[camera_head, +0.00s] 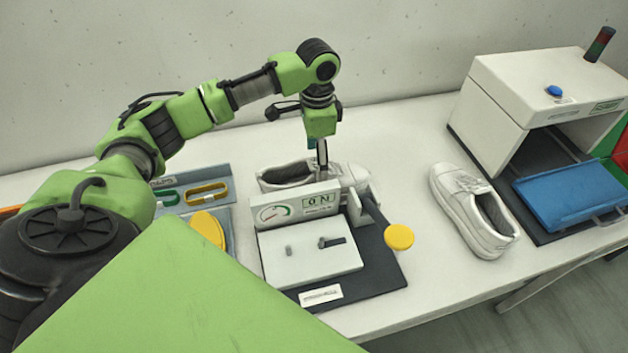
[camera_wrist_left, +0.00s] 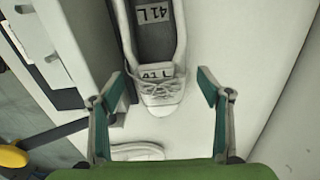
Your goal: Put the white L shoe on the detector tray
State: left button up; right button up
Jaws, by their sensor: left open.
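A white shoe marked 41 L (camera_wrist_left: 160,88) lies behind the ON panel, partly hidden by it. In the head view this shoe (camera_head: 283,174) has its heel to the left and its toe to the right. My left gripper (camera_head: 322,160) points down over its front part. In the left wrist view the gripper's fingers (camera_wrist_left: 162,90) are open, one on each side of the laces, with nothing gripped. The blue detector tray (camera_head: 570,192) is at the right, partly under the white detector housing, and looks empty. My right gripper is not in view.
Another white shoe (camera_head: 472,208) lies between the press and the detector. The ON panel (camera_head: 296,206), a lever with a yellow knob (camera_head: 399,237) and a dark base stand before the marked shoe. The wall (camera_head: 400,45) is close behind.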

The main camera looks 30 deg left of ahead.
pick_arm(q)
jog(key=shift+f, duration=0.3)
jog(key=f, duration=0.1)
jog(key=f+p, duration=0.1)
jog(key=f, duration=0.1)
jog(key=shift+d+f+p, duration=0.25)
jog(key=shift+p, duration=0.15)
jog(key=shift+f, duration=0.6)
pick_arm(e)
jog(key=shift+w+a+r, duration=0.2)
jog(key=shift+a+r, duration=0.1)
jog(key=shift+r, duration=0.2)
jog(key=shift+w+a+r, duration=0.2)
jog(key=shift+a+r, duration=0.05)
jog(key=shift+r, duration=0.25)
pick_arm(q)
jog(key=c, duration=1)
jog(key=shift+w+r, duration=0.1)
jog(key=shift+c, duration=0.8)
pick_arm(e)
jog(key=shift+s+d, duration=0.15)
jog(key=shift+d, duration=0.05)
